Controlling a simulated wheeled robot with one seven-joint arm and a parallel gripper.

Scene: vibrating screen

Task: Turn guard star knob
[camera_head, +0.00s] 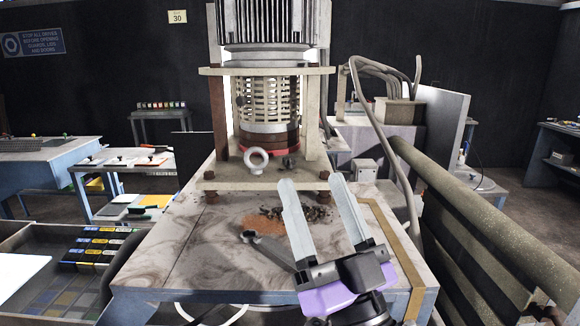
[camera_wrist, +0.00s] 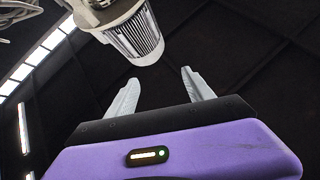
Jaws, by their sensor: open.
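The slotted cage guard (camera_head: 265,98) stands under the finned motor (camera_head: 262,22), between the posts of the machine frame. A small dark object (camera_head: 290,163) sits on the base plate right of a ring-shaped eye bolt (camera_head: 256,159); I cannot tell whether it is the star knob. No star knob is clearly seen elsewhere. My gripper (camera_head: 312,180) is open and empty, its two pale fingers pointing up and away over the table in front of the machine. In the wrist view my gripper (camera_wrist: 160,76) faces the dark ceiling, with the finned motor (camera_wrist: 135,38) beyond the fingers.
A wrench (camera_head: 268,249) and dark debris with rusty powder lie on the machine table (camera_head: 180,235). Thick pipes (camera_head: 465,225) run along the right side.

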